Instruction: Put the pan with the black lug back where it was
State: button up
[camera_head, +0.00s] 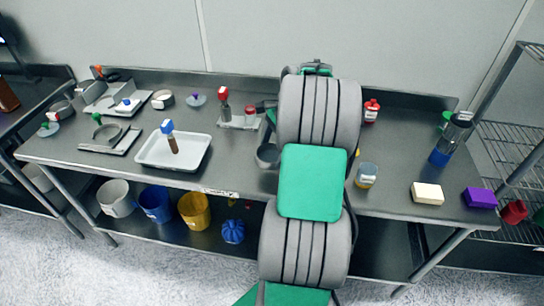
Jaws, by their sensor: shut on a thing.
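A dark grey round pan (268,157) shows at the middle of the bench, just left of my arm and partly hidden by it. A black lug on it cannot be made out. My gripper (268,138) is small and mostly hidden behind my arm, just above the pan. It appears shut on the pan; the fingertips and the contact are not clear. I cannot tell whether the pan touches the bench.
A white tray (153,152) with a blue-topped tool (167,127) lies to the left. A grey rack (238,123) stands behind the pan. A beaker (366,176), a cream block (427,193) and a purple block (479,198) are to the right. Bench between them is clear.

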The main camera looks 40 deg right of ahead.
aim_at(273, 154)
jog(key=shift+w+d+f, duration=0.25)
jog(key=shift+w+f, duration=0.15)
jog(key=shift+f, duration=0.1)
jog(key=shift+w+d+f, duration=0.2)
jog(key=shift+w+f, duration=0.15)
jog(key=shift+f, duration=0.1)
jog(key=shift+w+d+f+p, duration=0.1)
jog(key=shift+f+p, duration=0.3)
jog(key=shift+f, duration=1.3)
jog(key=o, duration=1.5)
jog(key=shift+f, duration=0.15)
